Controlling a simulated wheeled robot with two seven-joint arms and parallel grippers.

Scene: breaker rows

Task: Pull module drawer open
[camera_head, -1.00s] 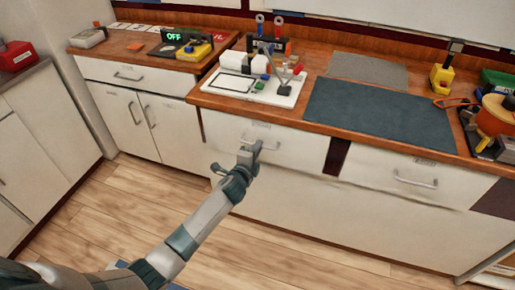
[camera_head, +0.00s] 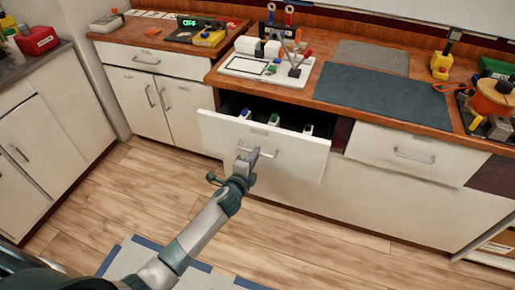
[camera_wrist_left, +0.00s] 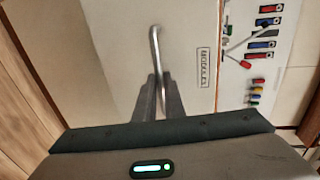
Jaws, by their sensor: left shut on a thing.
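The module drawer (camera_head: 290,150) is a white drawer under the left part of the main counter, pulled partly out in the head view. Several module blocks (camera_head: 274,118) show inside it. My left gripper (camera_head: 249,160) is at the drawer front, shut on its metal handle (camera_head: 262,152). In the left wrist view the handle (camera_wrist_left: 155,45) runs between the two fingers, and a label (camera_wrist_left: 203,67) reading "MODULES" is beside it. The wrist view also shows coloured modules (camera_wrist_left: 263,45) in the open drawer. My right gripper is in neither view.
A second drawer (camera_head: 415,155) at the right is closed. The counter above holds a white board with parts (camera_head: 265,68), a dark mat (camera_head: 385,95) and a yellow tool (camera_head: 441,66). The wooden floor (camera_head: 300,235) before the cabinets is mostly clear.

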